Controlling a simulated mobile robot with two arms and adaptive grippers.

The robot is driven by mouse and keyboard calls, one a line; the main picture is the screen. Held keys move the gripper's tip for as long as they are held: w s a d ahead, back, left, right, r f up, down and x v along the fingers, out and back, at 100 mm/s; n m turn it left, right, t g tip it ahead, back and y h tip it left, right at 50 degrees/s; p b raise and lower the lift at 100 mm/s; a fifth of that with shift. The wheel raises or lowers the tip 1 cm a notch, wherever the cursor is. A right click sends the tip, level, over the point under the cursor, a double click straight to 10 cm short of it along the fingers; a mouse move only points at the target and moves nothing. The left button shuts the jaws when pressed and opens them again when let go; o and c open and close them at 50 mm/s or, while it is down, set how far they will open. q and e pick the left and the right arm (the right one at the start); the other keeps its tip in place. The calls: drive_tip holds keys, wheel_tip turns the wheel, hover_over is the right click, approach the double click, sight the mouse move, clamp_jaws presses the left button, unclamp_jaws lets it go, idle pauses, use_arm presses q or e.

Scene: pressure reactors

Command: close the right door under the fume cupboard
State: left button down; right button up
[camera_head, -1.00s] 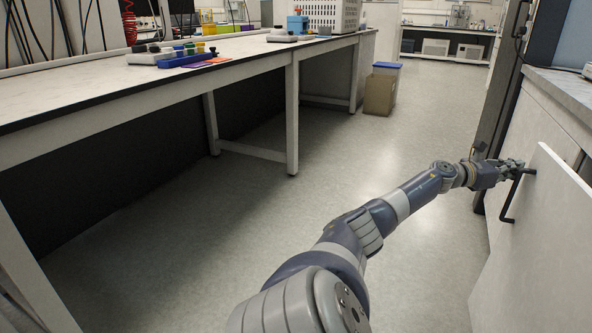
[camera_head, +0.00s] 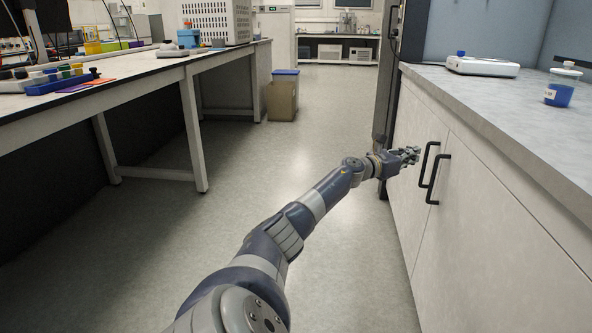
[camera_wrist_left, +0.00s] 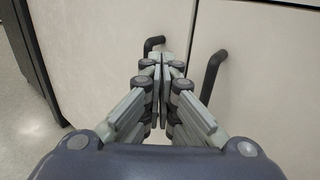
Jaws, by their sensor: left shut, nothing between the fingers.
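The right door (camera_head: 500,235) under the fume cupboard is a pale grey panel with a black bar handle (camera_head: 438,180). It looks flush with the cabinet front and in line with the left door (camera_head: 418,125), which has its own black handle (camera_head: 426,163). In the left wrist view, the right door (camera_wrist_left: 275,85) and its handle (camera_wrist_left: 213,76) are right of the seam. My left gripper (camera_head: 414,155) is shut and empty, in front of the left door near the handles. In the left wrist view, its fingertips (camera_wrist_left: 173,66) lie between the two handles. Contact with the doors cannot be told.
A grey worktop (camera_head: 470,97) above the doors carries a white device (camera_head: 482,66) and a blue-filled container (camera_head: 562,88). A long bench (camera_head: 130,82) stands to the left, with a brown bin (camera_head: 283,98) beyond its end. The aisle floor (camera_head: 290,150) is clear.

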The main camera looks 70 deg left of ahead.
use_arm(q)
drive_tip(key=s+d, duration=0.1)
drive_tip(key=s, duration=1)
drive_tip(key=shift+s+d, duration=0.35)
drive_tip(key=shift+s, duration=0.05)
idle(0.4)
drive_tip(key=shift+s+f, duration=0.1)
